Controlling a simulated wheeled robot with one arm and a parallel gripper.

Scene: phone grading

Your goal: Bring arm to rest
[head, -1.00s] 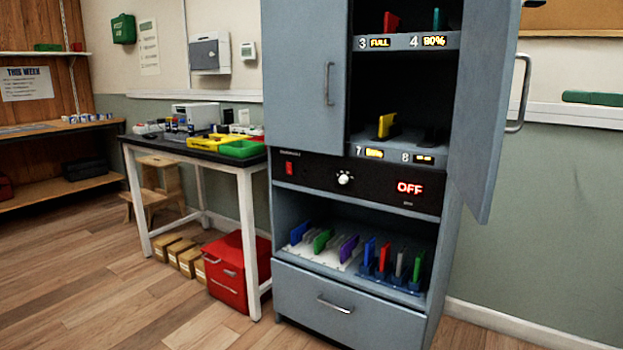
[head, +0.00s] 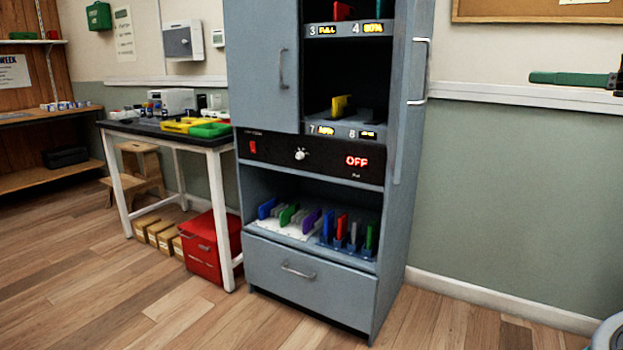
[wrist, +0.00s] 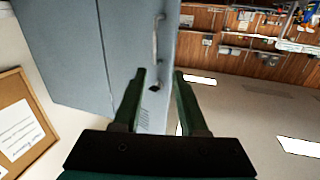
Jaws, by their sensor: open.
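My gripper (wrist: 159,82) is open and empty in the wrist view, with its two dark green fingers apart. In the head view, what appears to be the same gripper (head: 570,78) is at the right edge, a green finger pointing left in front of the wall. The grey cabinet (head: 310,287) stands left of it, with clear space between them. A grey cabinet panel with a handle (wrist: 157,38) lies beyond the fingertips in the wrist view; nothing is between the fingers. The rest of my arm is out of the head view.
The cabinet's right door (head: 410,120) stands open, nearly edge-on. Coloured phones fill its lower shelf, and its display reads OFF. A black-topped table (head: 150,129) and red box (head: 200,255) stand left. A cork board (head: 530,12) hangs right. Floor in front is clear.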

